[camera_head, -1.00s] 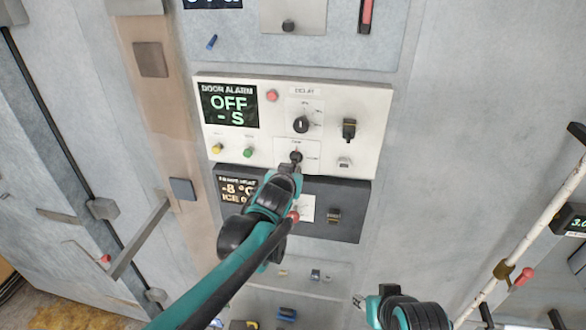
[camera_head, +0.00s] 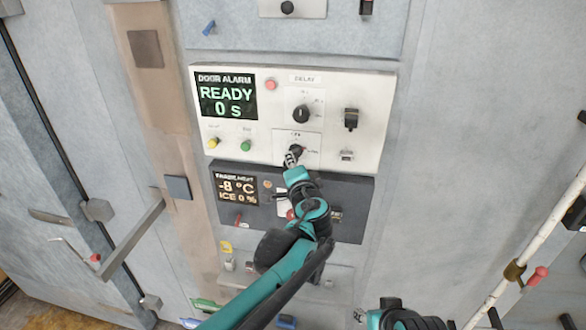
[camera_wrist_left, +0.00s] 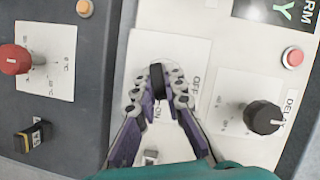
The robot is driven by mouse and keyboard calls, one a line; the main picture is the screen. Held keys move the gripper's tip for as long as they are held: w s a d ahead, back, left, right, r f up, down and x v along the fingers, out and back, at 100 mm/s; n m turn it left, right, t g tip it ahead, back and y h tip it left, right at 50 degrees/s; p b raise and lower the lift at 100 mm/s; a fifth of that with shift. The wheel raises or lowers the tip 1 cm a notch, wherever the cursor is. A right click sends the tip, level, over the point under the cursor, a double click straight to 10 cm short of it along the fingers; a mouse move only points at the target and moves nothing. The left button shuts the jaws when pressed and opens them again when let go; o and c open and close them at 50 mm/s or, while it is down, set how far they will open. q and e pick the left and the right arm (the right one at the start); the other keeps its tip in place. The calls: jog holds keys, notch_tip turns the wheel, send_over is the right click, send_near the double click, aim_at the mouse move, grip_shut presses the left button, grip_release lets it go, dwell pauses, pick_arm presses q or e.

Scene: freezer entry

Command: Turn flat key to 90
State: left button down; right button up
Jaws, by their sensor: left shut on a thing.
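The flat key (camera_wrist_left: 157,76) is a dark, narrow grip on a white plate with OFF and ON marks, seen in the left wrist view between my left fingertips (camera_wrist_left: 158,92). In the head view the key (camera_head: 297,149) shows as a dark bit at the lower middle of the white door alarm panel (camera_head: 365,95). My left gripper (camera_head: 292,158) is shut on it, and its fingers partly hide it. The panel's display (camera_head: 227,96) reads READY, 0 s. My right gripper (camera_head: 361,315) is at the lower edge, apart from the panel; its jaw state is unclear.
A black delay knob (camera_head: 301,114) sits just above the key. A black switch (camera_head: 351,118) is to its right, yellow (camera_head: 213,142) and green (camera_head: 246,146) buttons to its left. Below is a dark heater panel (camera_head: 352,220). A handle bar (camera_head: 135,240) juts out at left.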

pick_arm(q)
jog(key=m+t+b, duration=0.1)
jog(key=m+b, duration=0.1)
jog(key=m, duration=0.1)
jog(key=shift+f+y, duration=0.1)
jog(key=shift+y, duration=0.2)
jog(key=c, duration=1.8)
grip_release()
jog(key=shift+c, duration=0.2)
jog(key=o, duration=0.3)
jog(key=shift+a, duration=0.15)
jog(key=o, duration=0.6)
jog(key=shift+s+a+p, duration=0.15)
jog(key=shift+s+a, duration=0.2)
jog(key=shift+s, duration=0.75)
jog(key=shift+s+a+p, duration=0.1)
jog(key=shift+s+a, duration=0.2)
jog(key=shift+s, duration=0.85)
jog(key=shift+s+a+p, duration=0.15)
jog(key=shift+s+a, duration=0.2)
jog(key=shift+s, duration=0.75)
jog(key=shift+s, duration=0.1)
